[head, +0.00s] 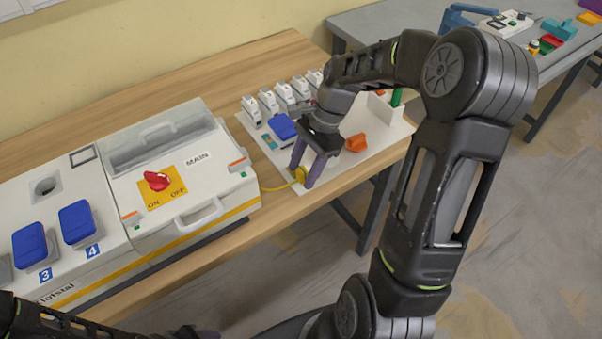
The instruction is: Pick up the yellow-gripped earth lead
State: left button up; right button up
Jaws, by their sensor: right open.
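The yellow grip (300,174) of the earth lead is at the front edge of a white board on the wooden bench. Its thin yellow cable (274,189) runs left towards the grey-white MAIN box. My right gripper (301,178) points down over the grip, with its purple fingers apart. The fingertips are at the grip, one on each side of it in the picture; I cannot tell whether they touch it. My left arm shows at the bottom left. Only a bit of its gripper (204,334) shows at the bottom edge, mostly cut off.
The MAIN box (222,150) has a red switch (156,181) and blue socket lids. On the white board (377,152) stand several white breaker-like blocks (268,101), a blue piece (282,127) and an orange piece (356,142). A grey table (385,20) with other items stands behind right.

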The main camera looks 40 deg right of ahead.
aim_at(303, 169)
jog(key=shift+c, duration=0.2)
grip_shut()
jog(key=shift+r, duration=0.1)
dwell(0.5)
notch_tip(303, 169, up, 10)
jog(key=shift+f, duration=0.1)
jog(key=shift+f, duration=0.1)
dwell(0.7)
